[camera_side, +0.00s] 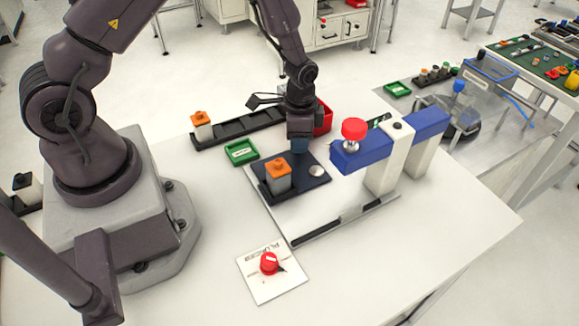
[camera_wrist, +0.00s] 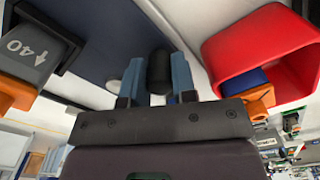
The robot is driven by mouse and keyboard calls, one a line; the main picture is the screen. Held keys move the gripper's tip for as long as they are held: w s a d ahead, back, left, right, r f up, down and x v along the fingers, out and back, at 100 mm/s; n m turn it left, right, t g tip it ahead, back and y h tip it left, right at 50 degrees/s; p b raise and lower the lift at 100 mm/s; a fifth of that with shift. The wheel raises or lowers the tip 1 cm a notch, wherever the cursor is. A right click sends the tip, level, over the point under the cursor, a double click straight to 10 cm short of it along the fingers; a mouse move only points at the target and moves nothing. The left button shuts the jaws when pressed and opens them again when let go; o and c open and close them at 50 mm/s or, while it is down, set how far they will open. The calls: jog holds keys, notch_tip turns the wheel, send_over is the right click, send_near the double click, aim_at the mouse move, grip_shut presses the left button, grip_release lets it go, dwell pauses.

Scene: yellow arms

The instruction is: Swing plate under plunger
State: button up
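The dark blue plate (camera_side: 306,179) lies flat on the white base. It carries a grey block with an orange top (camera_side: 277,175) in a black holder on its left part. The red-knobbed plunger (camera_side: 354,130) stands on the blue beam to the right, and the plate's block is left of it, not beneath it. My gripper (camera_side: 300,146) is low over the plate's far edge. In the wrist view its blue fingers stand on both sides of an upright black knob (camera_wrist: 160,72) and appear to touch it. The side view hides the knob behind my gripper.
A red bin (camera_side: 323,118) stands close behind my gripper and shows at right in the wrist view (camera_wrist: 225,55). A black rack (camera_side: 235,128) and green tray (camera_side: 241,152) lie left. A card with a red part (camera_side: 269,263) lies in front.

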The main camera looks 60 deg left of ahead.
aim_at(287, 160)
jog(key=shift+s, duration=0.1)
jog(key=shift+s+d, duration=0.15)
jog(key=shift+s, duration=0.75)
jog(key=shift+s+d, duration=0.1)
jog(key=shift+s+d, duration=0.35)
jog(key=shift+s, duration=0.55)
jog(key=shift+s+d, duration=0.45)
jog(key=shift+s, duration=0.2)
